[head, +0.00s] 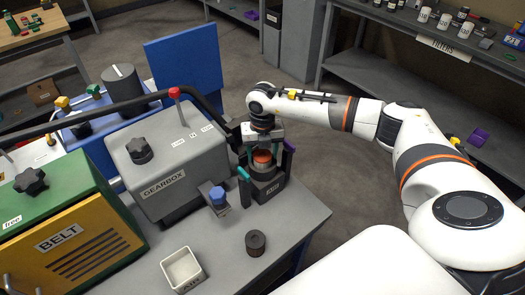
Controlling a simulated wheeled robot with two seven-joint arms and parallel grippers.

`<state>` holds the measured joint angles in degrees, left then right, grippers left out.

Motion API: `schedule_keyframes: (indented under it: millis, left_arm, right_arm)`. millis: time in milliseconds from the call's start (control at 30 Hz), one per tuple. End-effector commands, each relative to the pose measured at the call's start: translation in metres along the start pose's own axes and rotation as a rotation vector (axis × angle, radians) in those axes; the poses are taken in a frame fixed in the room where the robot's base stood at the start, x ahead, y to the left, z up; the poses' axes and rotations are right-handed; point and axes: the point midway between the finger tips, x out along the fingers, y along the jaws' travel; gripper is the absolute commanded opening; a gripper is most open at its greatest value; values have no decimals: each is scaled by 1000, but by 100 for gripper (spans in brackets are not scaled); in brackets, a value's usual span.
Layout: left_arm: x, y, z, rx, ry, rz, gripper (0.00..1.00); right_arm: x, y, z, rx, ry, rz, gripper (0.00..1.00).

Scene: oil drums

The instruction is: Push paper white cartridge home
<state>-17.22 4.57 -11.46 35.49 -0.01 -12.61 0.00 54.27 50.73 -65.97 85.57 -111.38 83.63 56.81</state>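My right gripper (263,137) points down over a dark housing (266,188) at the right end of the grey bench. Its fingers are around or just above the round opening, and I cannot tell whether they are open or shut. A round part with an orange-red top (262,156) and a pale band below it sits upright in the housing's mouth, under the gripper. I cannot tell if this is the paper white cartridge or how deep it sits. My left gripper is not in view.
A grey gearbox (175,165) and a green-yellow belt box (75,245) stand left of the housing. A blue-capped part (218,196), a dark cylinder (256,242) and a white square tray (183,270) are nearer. A filter shelf (445,45) is at the back right.

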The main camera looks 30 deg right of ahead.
Motion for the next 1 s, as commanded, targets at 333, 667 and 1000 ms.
schedule_keyframes:
  millis: [333, 667, 1000]
  left_arm:
    - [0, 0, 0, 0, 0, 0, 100]
    - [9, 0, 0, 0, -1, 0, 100]
    - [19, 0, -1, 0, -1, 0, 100]
  right_arm:
    - [-1, 0, 0, 0, 0, 0, 74]
    - [-44, 0, -1, 1, 5, -3, 74]
    - [-107, 0, -1, 1, 2, -2, 74]
